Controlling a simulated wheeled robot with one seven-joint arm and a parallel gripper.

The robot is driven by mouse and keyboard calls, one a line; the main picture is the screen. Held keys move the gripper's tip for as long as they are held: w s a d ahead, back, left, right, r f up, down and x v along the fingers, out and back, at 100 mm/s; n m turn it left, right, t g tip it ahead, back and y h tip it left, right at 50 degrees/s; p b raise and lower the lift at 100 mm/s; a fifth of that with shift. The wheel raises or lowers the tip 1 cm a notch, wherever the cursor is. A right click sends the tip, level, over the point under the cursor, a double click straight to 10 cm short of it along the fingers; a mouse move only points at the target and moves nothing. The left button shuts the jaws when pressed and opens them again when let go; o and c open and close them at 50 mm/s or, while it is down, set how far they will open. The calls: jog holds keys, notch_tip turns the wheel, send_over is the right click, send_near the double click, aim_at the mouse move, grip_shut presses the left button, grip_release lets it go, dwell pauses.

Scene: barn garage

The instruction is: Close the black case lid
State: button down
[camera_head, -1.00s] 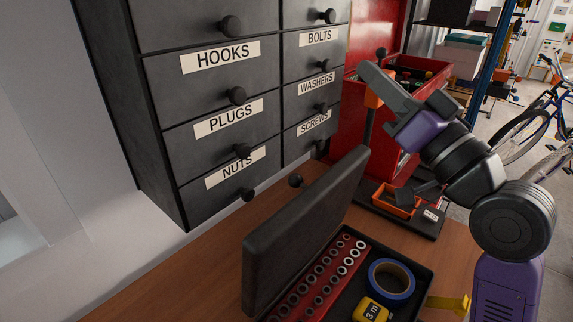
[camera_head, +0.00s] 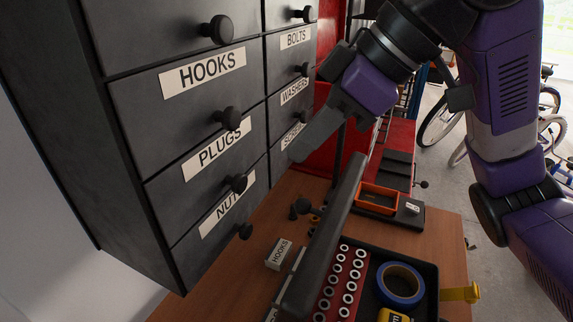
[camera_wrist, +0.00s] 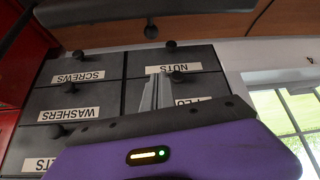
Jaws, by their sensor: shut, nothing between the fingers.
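The black case (camera_head: 430,274) is open on the wooden workbench, with its lid (camera_head: 327,238) standing up on its left side. Inside are a red socket rail (camera_head: 345,277), a blue tape roll (camera_head: 400,284) and a yellow tape measure (camera_head: 393,316). My gripper (camera_head: 298,152) is shut and empty, in the air above and behind the lid's far end, in front of the drawers. In the wrist view its fingertips (camera_wrist: 157,80) show against the drawers, and a dark edge that may be the lid (camera_wrist: 90,10) crosses the top. I see no contact with the lid.
The black drawer cabinet (camera_head: 180,130) stands close on the left, with protruding knobs. An orange tray (camera_head: 378,198) sits beyond the case, near a red toolbox (camera_head: 398,135).

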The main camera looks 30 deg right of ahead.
jog(key=f, duration=0.3)
jog(key=w+f, duration=0.1)
jog(key=f, duration=0.2)
jog(key=a+f+p, duration=0.1)
jog(key=f, duration=0.1)
jog(key=shift+w+f, duration=0.15)
jog(key=shift+f, duration=0.25)
jog(key=shift+d+f, duration=0.1)
jog(key=shift+d, duration=0.05)
